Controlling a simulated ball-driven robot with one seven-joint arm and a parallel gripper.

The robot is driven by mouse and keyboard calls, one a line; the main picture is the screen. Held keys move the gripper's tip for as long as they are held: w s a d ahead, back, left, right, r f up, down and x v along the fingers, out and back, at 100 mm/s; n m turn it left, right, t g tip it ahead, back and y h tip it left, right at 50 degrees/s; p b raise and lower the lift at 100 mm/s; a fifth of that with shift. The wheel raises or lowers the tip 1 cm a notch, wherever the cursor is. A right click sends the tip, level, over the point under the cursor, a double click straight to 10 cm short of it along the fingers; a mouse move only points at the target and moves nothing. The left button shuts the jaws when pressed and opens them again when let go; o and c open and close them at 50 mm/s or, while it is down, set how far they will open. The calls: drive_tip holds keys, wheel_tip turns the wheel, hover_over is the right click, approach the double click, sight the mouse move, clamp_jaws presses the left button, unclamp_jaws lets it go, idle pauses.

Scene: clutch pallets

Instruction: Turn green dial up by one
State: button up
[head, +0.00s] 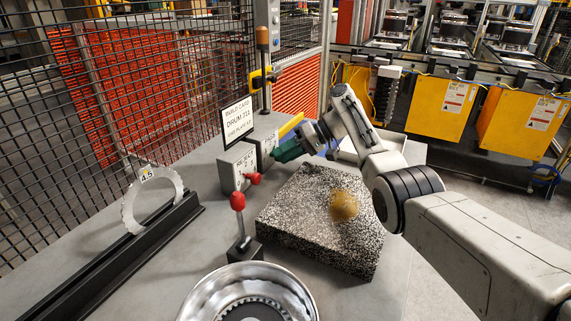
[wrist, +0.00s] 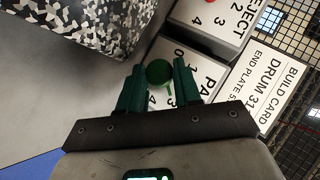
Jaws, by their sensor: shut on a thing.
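The green dial (wrist: 159,72) is a round knob on a white panel (wrist: 205,72) lettered "PA…", the rest cut off by my gripper. Printed digits, among them 0 and 4, ring the dial. A short green mark shows beside the knob, but I cannot tell clearly which digit it points at. My gripper (wrist: 160,78) has dark green fingers on both sides of the knob and is shut on it. In the head view, my gripper (head: 284,152) reaches in from the right to the grey dial boxes and hides the green dial.
A reject box (head: 238,168) with a red knob (head: 253,178) stands beside it, under a build card (head: 238,117). A speckled block (head: 310,215) sits in front, below my arm.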

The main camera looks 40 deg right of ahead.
drive_tip(key=shift+f+b, duration=0.1)
drive_tip(key=shift+b, duration=0.35)
drive_tip(key=o, duration=1)
drive_tip(key=shift+o, duration=0.2)
drive_tip(key=b+v, duration=0.1)
drive_tip(key=v, duration=1)
drive_tip(key=shift+w+d+f, duration=0.1)
drive_tip(key=shift+d+f, duration=0.05)
